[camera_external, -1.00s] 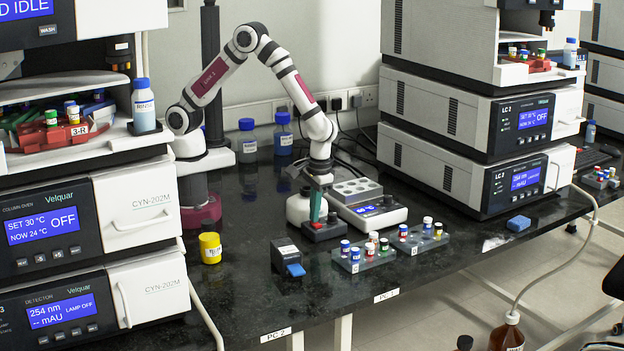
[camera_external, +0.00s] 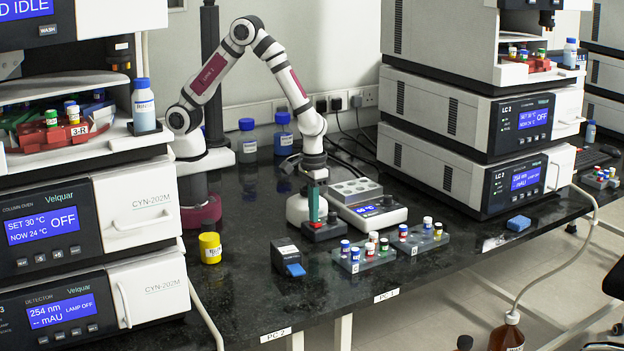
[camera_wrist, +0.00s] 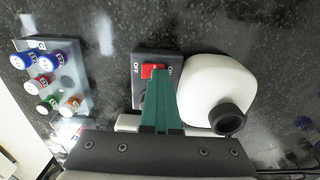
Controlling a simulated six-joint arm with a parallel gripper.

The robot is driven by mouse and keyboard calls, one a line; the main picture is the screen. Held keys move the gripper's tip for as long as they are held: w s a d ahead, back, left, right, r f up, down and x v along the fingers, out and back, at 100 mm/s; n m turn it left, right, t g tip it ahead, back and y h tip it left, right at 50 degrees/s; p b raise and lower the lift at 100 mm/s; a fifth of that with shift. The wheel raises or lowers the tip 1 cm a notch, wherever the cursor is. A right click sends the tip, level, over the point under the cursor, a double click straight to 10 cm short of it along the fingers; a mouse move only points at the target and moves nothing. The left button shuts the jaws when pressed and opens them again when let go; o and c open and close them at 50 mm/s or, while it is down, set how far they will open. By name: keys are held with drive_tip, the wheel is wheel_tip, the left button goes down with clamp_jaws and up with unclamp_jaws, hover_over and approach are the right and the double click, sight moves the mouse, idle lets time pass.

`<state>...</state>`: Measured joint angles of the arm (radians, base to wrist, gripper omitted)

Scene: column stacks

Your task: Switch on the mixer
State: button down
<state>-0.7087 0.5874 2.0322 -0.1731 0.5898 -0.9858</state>
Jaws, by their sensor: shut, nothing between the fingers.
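In the wrist view the fingertips (camera_wrist: 160,73) are at the rocker's right, ON-labelled side. I cannot tell whether they touch it or which way it is set.
A rack of coloured-cap vials (camera_external: 366,258) is at the front right. A small dark device with a blue part (camera_external: 287,257) is at the front left. A yellow jar (camera_external: 210,247) stands farther left.

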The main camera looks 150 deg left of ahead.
drive_tip(key=shift+w+d+f, duration=0.1)
drive_tip(key=shift+w+f, duration=0.3)
drive_tip(key=shift+w, duration=0.2)
drive_tip(key=shift+r, duration=0.1)
wheel_tip(320, 180, up, 15)
drive_tip(key=s, duration=0.1)
drive_tip(key=shift+s+f, duration=0.2)
drive_tip(key=shift+s, duration=0.15)
drive_tip(key=w+g, duration=0.2)
drive_tip(key=w, duration=0.2)
drive_tip(key=shift+w+g, duration=0.25)
drive_tip(key=shift+g, duration=0.15)
drive_tip(key=x, duration=1.4)
